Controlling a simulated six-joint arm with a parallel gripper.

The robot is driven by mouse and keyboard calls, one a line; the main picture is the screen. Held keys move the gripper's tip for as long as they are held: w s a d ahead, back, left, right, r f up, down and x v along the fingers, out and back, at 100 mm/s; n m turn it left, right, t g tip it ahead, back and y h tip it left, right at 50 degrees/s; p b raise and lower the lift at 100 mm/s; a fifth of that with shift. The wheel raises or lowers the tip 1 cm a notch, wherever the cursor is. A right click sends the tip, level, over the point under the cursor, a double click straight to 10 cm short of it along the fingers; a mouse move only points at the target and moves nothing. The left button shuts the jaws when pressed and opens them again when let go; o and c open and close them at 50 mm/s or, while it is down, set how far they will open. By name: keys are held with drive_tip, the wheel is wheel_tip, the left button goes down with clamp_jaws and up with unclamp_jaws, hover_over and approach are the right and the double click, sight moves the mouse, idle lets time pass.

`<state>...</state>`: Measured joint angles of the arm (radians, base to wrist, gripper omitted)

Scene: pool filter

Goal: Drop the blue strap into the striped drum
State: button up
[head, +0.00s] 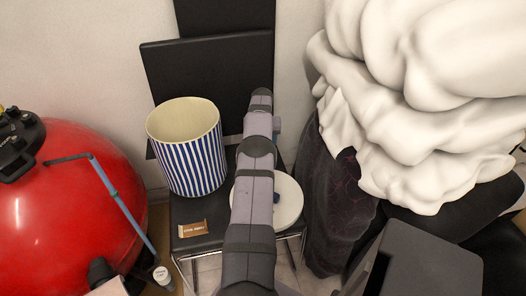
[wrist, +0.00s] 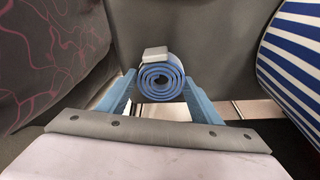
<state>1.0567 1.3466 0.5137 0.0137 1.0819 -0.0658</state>
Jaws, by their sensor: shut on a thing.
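The blue strap (wrist: 161,80) is rolled into a coil with a grey buckle on top, in the wrist view. My gripper (wrist: 160,84) is shut on it, with one blue finger on each side of the coil. The striped drum (head: 190,158) is white and blue, upright and open at the top, with its cream inside showing in the head view. It stands left of my arm on a black seat. Its striped side also shows at the right edge of the wrist view (wrist: 293,65), apart from the strap. In the head view my arm hides the gripper and strap.
A small brown packet (head: 192,230) lies on the black seat (head: 190,208) in front of the drum. A white round object (head: 288,202) is partly behind my arm. A red tank (head: 75,200) stands left. A large white bundle (head: 430,110) and a dark patterned chair (head: 335,220) are right.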

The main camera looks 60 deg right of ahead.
drive_tip(key=shift+r+p, duration=0.55)
drive_tip(key=shift+r, duration=0.3)
drive_tip(key=shift+r, duration=0.3)
drive_tip(key=shift+r+p, duration=0.45)
drive_tip(key=shift+p, duration=0.1)
drive_tip(key=shift+r+p, duration=1.85)
drive_tip(key=shift+r, duration=0.6)
